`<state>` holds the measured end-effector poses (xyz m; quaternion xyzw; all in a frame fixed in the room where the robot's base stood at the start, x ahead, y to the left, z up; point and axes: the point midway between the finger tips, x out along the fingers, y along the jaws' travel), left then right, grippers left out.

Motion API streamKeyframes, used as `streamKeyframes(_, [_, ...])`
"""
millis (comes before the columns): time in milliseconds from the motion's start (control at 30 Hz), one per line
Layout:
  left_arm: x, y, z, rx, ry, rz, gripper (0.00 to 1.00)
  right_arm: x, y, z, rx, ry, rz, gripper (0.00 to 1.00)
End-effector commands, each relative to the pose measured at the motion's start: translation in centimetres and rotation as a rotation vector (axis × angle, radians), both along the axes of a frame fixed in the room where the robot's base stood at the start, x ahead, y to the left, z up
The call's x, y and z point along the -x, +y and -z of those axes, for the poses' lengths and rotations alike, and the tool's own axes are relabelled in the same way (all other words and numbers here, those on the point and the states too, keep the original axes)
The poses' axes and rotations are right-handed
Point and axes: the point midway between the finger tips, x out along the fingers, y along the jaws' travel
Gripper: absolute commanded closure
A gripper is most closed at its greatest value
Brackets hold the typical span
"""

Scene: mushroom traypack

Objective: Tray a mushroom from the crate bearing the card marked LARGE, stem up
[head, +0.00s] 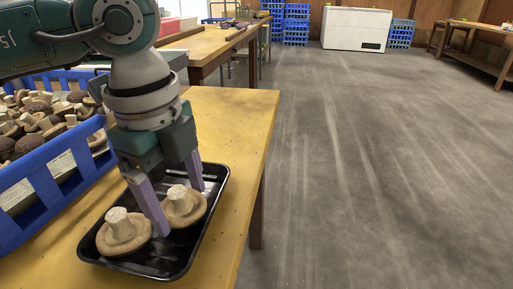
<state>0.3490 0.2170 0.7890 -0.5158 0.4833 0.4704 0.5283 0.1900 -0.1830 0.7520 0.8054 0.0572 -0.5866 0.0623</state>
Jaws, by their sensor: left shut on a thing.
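A black tray (218,178) lies on the yellow wooden table. One brown mushroom (121,234) sits in its near left part, stem up. A second mushroom (186,211) is just to the right of it, also stem up. My left gripper (179,209) reaches down over the tray and is shut on this second mushroom, one purple finger on each side. Whether its cap rests on the tray floor I cannot tell. A blue crate (40,186) full of mushrooms stands at the left, partly hidden by my arm. No LARGE card shows. My right gripper is out of view.
The table's right edge (262,150) is close beside the tray. Another table (205,45) stands behind. Blue crates (296,22) and a white chest (355,28) are at the far wall. The grey floor to the right is clear.

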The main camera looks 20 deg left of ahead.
Motion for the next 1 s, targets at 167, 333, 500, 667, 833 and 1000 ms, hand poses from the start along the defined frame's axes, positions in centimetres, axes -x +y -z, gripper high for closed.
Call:
streamKeyframes(167, [0.0,0.0,0.0,0.000,0.000,0.000,0.08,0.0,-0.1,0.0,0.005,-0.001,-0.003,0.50])
streamKeyframes(333, [0.0,0.0,0.0,0.000,0.000,0.000,0.00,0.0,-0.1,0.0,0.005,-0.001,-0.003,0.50])
streamKeyframes(500, [0.0,0.0,-0.2,0.000,0.000,0.000,0.00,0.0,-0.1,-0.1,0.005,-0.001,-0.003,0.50])
streamKeyframes(667, [0.1,0.0,-2.4,0.000,-0.004,0.002,0.00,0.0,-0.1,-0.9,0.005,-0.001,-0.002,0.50])
streamKeyframes(833, [0.4,0.0,-6.0,0.000,-0.004,0.001,0.00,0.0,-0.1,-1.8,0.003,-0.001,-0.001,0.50])
streamKeyframes(1000, [0.7,0.0,-8.7,0.000,-0.003,0.000,0.00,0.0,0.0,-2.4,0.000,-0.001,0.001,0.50])
